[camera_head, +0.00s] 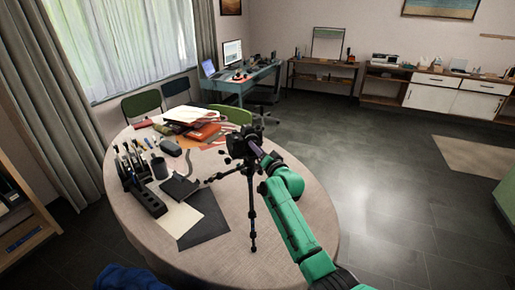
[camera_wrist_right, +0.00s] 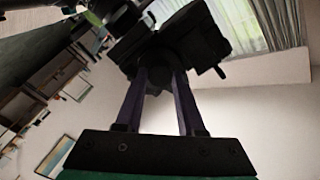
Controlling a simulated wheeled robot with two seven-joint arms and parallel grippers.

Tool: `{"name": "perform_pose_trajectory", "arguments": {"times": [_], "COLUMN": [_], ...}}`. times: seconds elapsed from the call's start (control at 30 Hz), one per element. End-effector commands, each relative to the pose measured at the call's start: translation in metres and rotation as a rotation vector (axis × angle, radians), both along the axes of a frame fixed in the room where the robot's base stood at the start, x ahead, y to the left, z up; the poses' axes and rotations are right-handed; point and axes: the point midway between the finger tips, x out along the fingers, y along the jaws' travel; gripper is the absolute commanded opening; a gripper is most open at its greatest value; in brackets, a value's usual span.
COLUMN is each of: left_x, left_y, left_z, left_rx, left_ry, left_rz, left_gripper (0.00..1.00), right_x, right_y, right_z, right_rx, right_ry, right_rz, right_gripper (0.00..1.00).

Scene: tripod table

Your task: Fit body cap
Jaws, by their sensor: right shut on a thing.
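A black camera (camera_head: 241,146) sits on top of a black tripod (camera_head: 251,205) that stands on the round table (camera_head: 300,235). My right gripper (camera_head: 262,157) reaches up to the camera from the right. In the right wrist view the dark camera body (camera_wrist_right: 175,38) fills the top middle, right at the fingertips of my right gripper (camera_wrist_right: 160,74). Its two purple fingers are shut on a small dark piece between the tips, which looks like the body cap (camera_wrist_right: 158,78). The cap's face and the camera mount are hidden, so I cannot tell whether it is seated. My left gripper is out of view.
Papers and folders (camera_head: 200,125) lie at the back. Tripod legs spread over the middle.

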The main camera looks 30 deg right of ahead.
Motion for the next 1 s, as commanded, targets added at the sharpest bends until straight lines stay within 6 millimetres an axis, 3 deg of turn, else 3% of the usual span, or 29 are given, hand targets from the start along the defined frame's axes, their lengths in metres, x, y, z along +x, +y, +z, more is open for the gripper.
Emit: {"name": "perform_pose_trajectory", "arguments": {"times": [0.17,0.2,0.27,0.3,0.5,0.57,0.87,1.0], "left_x": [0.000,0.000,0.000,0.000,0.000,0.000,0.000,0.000], "left_y": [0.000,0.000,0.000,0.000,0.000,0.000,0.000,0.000], "left_z": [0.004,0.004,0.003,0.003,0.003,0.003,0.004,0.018], "left_rx": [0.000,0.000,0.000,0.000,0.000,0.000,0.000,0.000], "left_ry": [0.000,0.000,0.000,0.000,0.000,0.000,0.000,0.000], "left_rz": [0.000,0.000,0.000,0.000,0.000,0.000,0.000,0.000], "left_gripper": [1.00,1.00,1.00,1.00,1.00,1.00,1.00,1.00], "right_x": [0.000,0.000,0.000,0.000,0.000,0.000,-0.001,-0.012], "right_y": [0.001,0.000,0.000,0.000,0.000,0.000,0.000,0.000], "right_z": [0.003,0.002,0.001,0.001,0.000,0.000,0.000,0.003], "right_rx": [0.047,0.063,0.059,0.059,0.057,0.057,0.057,0.057], "right_ry": [-0.002,-0.001,-0.001,-0.001,0.001,0.001,0.001,0.004], "right_rz": [0.001,0.000,0.000,0.000,0.000,0.000,-0.001,-0.001], "right_gripper": [0.00,0.45,0.68,0.73,0.73,0.88,0.88,0.88]}}
